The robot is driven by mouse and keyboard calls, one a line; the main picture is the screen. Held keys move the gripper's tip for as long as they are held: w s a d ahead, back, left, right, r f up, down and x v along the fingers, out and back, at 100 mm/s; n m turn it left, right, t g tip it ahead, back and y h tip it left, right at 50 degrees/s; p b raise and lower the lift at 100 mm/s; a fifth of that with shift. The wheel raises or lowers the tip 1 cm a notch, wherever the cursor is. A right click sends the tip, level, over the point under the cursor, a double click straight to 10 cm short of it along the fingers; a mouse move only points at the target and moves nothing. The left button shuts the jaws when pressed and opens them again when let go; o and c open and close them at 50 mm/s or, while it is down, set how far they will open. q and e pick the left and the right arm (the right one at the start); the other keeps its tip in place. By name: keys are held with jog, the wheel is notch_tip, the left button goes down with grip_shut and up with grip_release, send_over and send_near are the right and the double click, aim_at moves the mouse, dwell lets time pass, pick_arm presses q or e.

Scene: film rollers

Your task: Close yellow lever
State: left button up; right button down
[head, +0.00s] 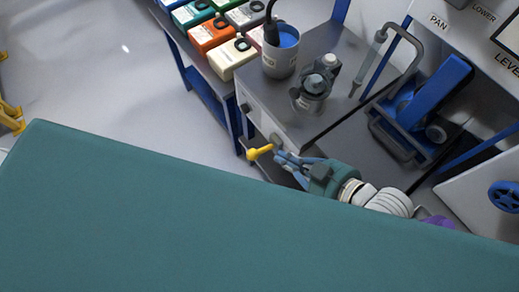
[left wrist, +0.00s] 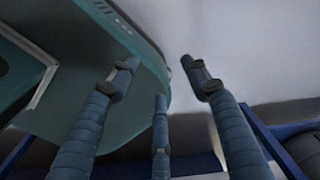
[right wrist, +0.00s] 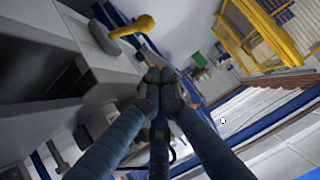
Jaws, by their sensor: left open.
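The yellow lever (head: 260,152) sticks out from the front face of the grey bench unit, low on its near side. In the right wrist view the lever (right wrist: 132,28) is at the upper left, on a dark round pivot. My right gripper (head: 283,158) is close beside the lever in the head view. In the right wrist view its fingertips (right wrist: 160,82) are drawn together with nothing visible between them, apart from the lever. My left gripper (left wrist: 160,78) is open and empty; the head view does not show it.
A grey cup (head: 280,58) with blue contents and a dark device (head: 314,88) stand on the grey bench unit (head: 335,40). Coloured boxes (head: 212,34) sit on the table at left. A blue-framed machine (head: 425,100) stands at right.

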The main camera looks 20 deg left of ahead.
jog(key=p, duration=0.1)
send_over(257, 155)
jog(key=d, duration=0.1)
notch_tip(257, 155, down, 5)
jog(key=f, duration=0.4)
jog(key=shift+s+a, duration=0.1)
jog(key=shift+s, duration=0.2)
pick_arm(q)
jog(key=shift+w+d+r, duration=0.55)
jog(key=shift+w+r, duration=0.15)
jog(key=shift+w, duration=0.1)
jog(key=shift+a+r, duration=0.1)
jog(key=shift+r, duration=0.05)
pick_arm(e)
jog(key=shift+f, duration=0.1)
jog(key=shift+s+a+f+p, duration=0.2)
jog(key=shift+s+a+p, duration=0.05)
jog(key=shift+p, duration=0.05)
pick_arm(q)
jog(key=shift+s+a+r, duration=0.1)
jog(key=shift+s+a, duration=0.1)
pick_arm(e)
jog(key=shift+f, duration=0.1)
